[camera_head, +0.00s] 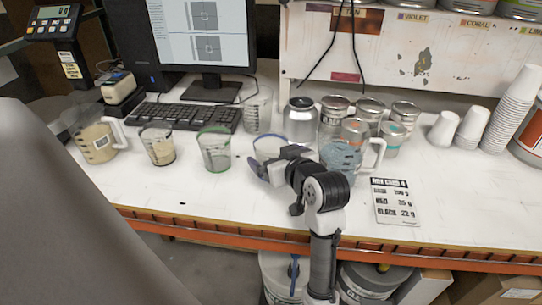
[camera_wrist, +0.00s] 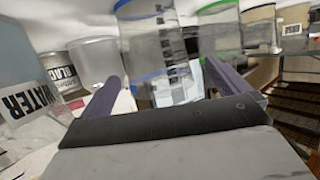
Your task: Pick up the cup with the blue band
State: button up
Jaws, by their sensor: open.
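The clear cup with the blue band (camera_head: 268,146) stands upright on the white bench near the middle, its lower part hidden behind my gripper in the head view. It also shows in the wrist view (camera_wrist: 150,42), ahead of the palm and between the two spread fingers. My gripper (camera_head: 262,172) is open and low at the cup's near side; it also shows in the wrist view (camera_wrist: 163,75). I cannot tell whether either finger touches the cup. A similar cup with a green band (camera_head: 214,152) stands to its left.
A dark-rimmed cup (camera_head: 159,147) and a beige-filled pitcher (camera_head: 92,142) stand further left. A blue-tinted pitcher (camera_head: 340,160) stands close on the right. Cans (camera_head: 299,121) and a clear container (camera_head: 257,112) are behind.

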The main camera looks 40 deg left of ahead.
aim_at(265, 146)
jog(key=p+x, duration=0.1)
jog(key=x, duration=0.3)
jog(key=shift+w+a+r, duration=0.1)
jog(key=shift+w, duration=0.15)
jog(key=shift+c, duration=0.4)
jog(key=c, duration=0.8)
